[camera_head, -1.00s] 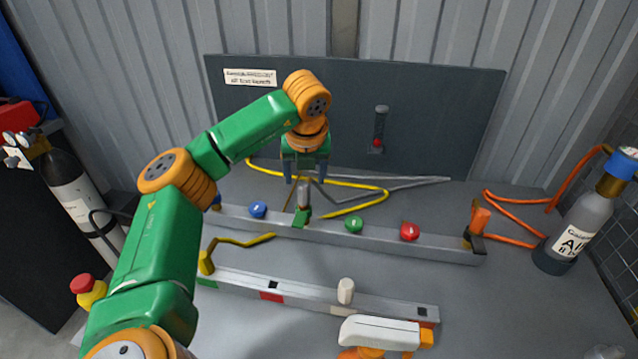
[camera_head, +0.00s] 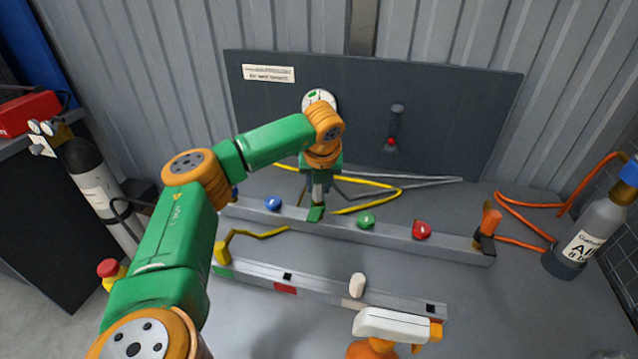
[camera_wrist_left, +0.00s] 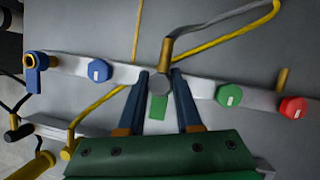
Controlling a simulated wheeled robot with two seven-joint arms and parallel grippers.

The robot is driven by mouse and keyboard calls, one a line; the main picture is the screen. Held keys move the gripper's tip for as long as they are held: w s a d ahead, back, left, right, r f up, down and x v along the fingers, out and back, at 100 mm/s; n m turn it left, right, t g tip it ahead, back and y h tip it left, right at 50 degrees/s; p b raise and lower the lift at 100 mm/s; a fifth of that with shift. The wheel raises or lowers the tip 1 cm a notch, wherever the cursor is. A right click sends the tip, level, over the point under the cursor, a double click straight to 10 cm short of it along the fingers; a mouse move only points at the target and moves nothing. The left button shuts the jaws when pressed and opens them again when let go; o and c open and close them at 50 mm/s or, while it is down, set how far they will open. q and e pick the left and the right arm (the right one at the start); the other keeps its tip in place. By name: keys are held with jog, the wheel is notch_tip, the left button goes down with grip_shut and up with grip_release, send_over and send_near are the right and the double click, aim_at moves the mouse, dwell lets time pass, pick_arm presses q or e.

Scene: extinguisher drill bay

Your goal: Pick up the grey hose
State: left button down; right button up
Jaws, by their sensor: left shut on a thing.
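The grey hose (camera_head: 425,184) lies along the back of the bench, and its end fitting stands upright at the green holder (camera_head: 316,214) on the rear rail. My left gripper (camera_head: 319,190) points down at the holder, shut on this end fitting. In the left wrist view the round grey end (camera_wrist_left: 159,82) sits between the two dark fingertips, with the green patch (camera_wrist_left: 158,106) behind it. The hose (camera_wrist_left: 205,24) runs from there to the upper right. Part of the fitting is hidden by the fingers. My right gripper is in neither view.
A yellow hose (camera_head: 385,202) loops beside the grey one. Blue (camera_head: 273,203), green (camera_head: 366,220) and red (camera_head: 422,230) knobs sit on the rear rail (camera_head: 455,245). A spray bottle (camera_head: 385,325) stands in front, and a gas cylinder (camera_head: 590,235) at right.

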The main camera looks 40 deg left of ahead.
pick_arm(q)
jog(key=shift+w+r, duration=0.1)
jog(key=shift+r, duration=0.15)
notch_tip(320, 180, up, 3)
jog(key=shift+f, duration=0.1)
jog(key=s+d+r+p, duration=0.2)
jog(key=s+d+r, duration=0.5)
jog(key=s, duration=0.5)
notch_tip(320, 180, up, 3)
jog(key=shift+d+f+p, duration=0.15)
jog(key=shift+p, duration=0.15)
jog(key=shift+f, duration=0.1)
